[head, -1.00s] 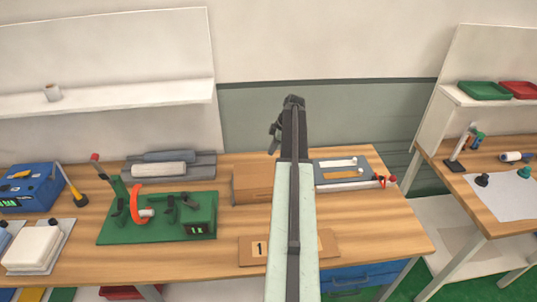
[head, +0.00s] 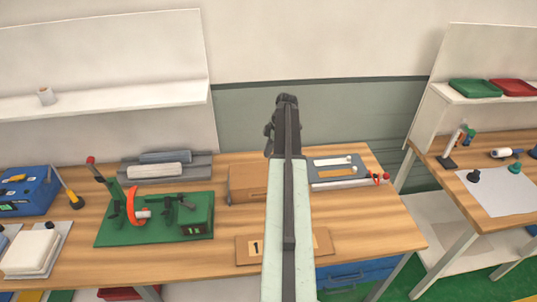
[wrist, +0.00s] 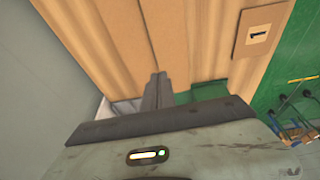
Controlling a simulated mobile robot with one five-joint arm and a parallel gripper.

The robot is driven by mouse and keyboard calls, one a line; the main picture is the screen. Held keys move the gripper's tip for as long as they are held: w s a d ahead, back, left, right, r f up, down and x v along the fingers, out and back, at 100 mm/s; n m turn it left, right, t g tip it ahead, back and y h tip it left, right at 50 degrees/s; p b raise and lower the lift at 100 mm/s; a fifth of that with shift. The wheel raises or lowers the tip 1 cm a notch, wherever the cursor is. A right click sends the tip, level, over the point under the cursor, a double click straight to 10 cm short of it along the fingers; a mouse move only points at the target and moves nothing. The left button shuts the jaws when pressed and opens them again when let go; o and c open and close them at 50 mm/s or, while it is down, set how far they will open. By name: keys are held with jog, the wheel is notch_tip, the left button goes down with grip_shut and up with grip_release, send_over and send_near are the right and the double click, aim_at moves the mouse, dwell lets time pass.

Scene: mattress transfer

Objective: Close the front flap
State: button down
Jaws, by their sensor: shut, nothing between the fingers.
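A brown cardboard box (head: 248,182) stands on the wooden table, partly hidden behind my raised arm. A flat brown panel (head: 243,248) with a "1" label lies at the table's front edge, apart from the box. My arm hides its middle. I cannot tell whether this panel is a flap. It also shows in the wrist view (wrist: 246,45). A darker brown surface, probably the box (wrist: 133,40), runs down the middle there. My gripper (wrist: 157,92) is shut and empty, apparently over this brown surface. Whether it touches is unclear. The head view does not show the fingertips clearly.
Right of my arm lies a grey frame (head: 340,177). A blue box (head: 28,190) sits far left. The right front of the table is clear.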

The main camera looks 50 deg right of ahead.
aim_at(263, 174)
jog(key=b+x, duration=0.6)
jog(key=x, duration=0.1)
jog(key=d+b+x, duration=0.1)
jog(key=b+x, duration=0.2)
jog(key=shift+s+a+f, duration=0.1)
jog(key=shift+s+f, duration=0.05)
jog(key=shift+f, duration=0.3)
jog(key=shift+f+b, duration=0.9)
jog(key=shift+b, duration=0.05)
jog(key=shift+s+r, duration=0.15)
jog(key=shift+r, duration=0.1)
jog(key=shift+f, duration=0.1)
